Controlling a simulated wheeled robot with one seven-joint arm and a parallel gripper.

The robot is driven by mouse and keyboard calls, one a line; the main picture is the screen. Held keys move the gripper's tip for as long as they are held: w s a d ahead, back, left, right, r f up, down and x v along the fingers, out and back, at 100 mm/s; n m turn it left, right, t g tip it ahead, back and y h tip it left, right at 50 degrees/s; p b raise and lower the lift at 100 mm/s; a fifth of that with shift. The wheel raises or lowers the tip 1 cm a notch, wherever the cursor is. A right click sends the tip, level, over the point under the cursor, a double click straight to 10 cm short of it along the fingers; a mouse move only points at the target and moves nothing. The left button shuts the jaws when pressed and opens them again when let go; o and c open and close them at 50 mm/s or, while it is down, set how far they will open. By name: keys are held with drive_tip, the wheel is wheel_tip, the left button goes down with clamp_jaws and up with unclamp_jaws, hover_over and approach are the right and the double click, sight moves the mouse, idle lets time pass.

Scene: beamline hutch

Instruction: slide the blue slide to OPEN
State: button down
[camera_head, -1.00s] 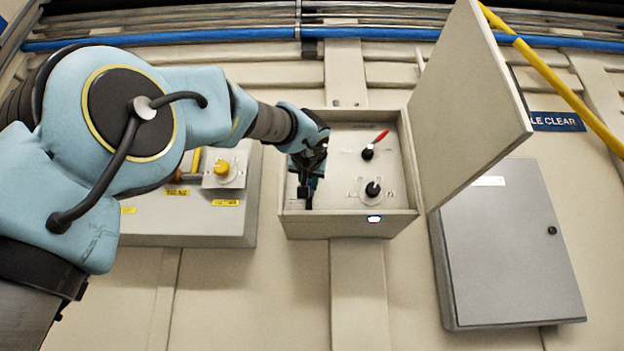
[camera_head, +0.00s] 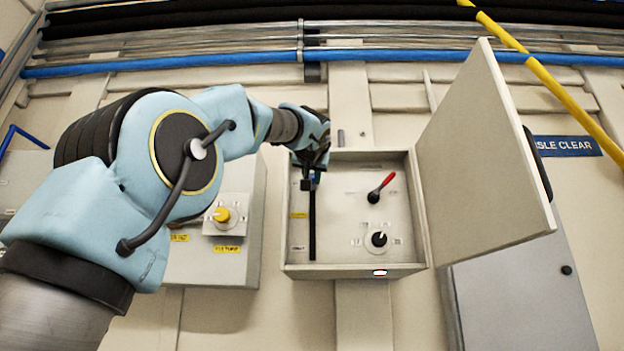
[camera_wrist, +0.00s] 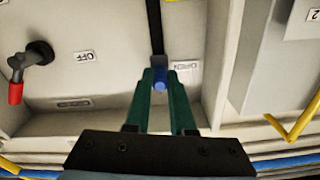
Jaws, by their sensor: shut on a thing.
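My gripper (camera_head: 313,178) is at the upper left inside the open beige box (camera_head: 352,271), near the top of a black vertical track (camera_head: 312,228). In the wrist view, the green fingers of my gripper (camera_wrist: 161,84) are shut on the blue slide (camera_wrist: 160,80). The black track (camera_wrist: 154,28) runs away from the slide there. An upside-down label that appears to read OPEN (camera_wrist: 185,66) is beside the slide. In the head view the slide is mostly hidden by my gripper.
A red-handled switch (camera_head: 381,188) and a black knob (camera_head: 379,239) are on the same panel. The box's door (camera_head: 484,160) stands open to the right. A box with a yellow knob (camera_head: 222,215) is at left, and a grey cabinet (camera_head: 520,300) at right.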

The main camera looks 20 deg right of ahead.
idle(0.3)
drive_tip(key=c, duration=0.8)
unclamp_jaws()
drive_tip(key=shift+o, duration=0.2)
drive_tip(key=b+v, duration=0.5)
drive_tip(key=v, duration=0.6)
drive_tip(key=shift+b, duration=0.4)
drive_tip(key=shift+w, duration=0.1)
